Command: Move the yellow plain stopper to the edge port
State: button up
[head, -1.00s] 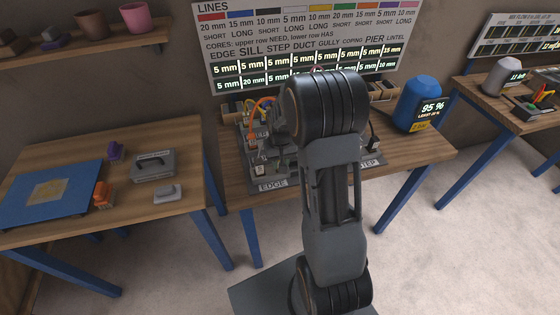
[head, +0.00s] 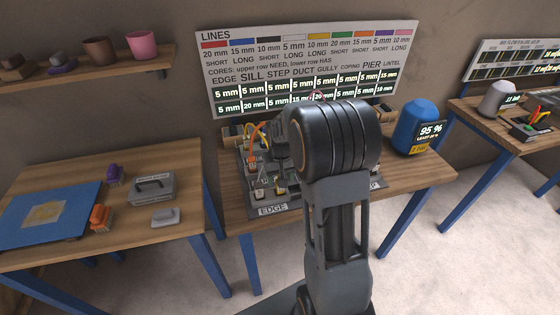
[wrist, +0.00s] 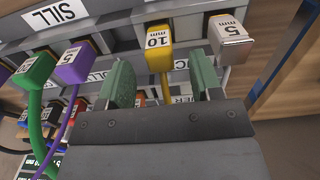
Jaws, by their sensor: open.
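A yellow plug (wrist: 158,40) marked 10 mm shows in the wrist view, with a narrow yellow part running down from it. In the head view the edge port's label, EDGE (head: 272,210), is on the front left of the grey manifold (head: 290,208). My arm hides much of the manifold and the gripper there.
Silver (wrist: 231,36), purple (wrist: 78,62) and green (wrist: 33,75) plugs stand near the fingers, the latter two with hoses. A blue tank (head: 418,128) stands right of the manifold. The left table (head: 150,240) holds a blue mat and small items.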

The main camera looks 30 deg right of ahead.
notch_tip(320, 180, up, 9)
jog(key=shift+r, duration=0.2)
dwell(0.8)
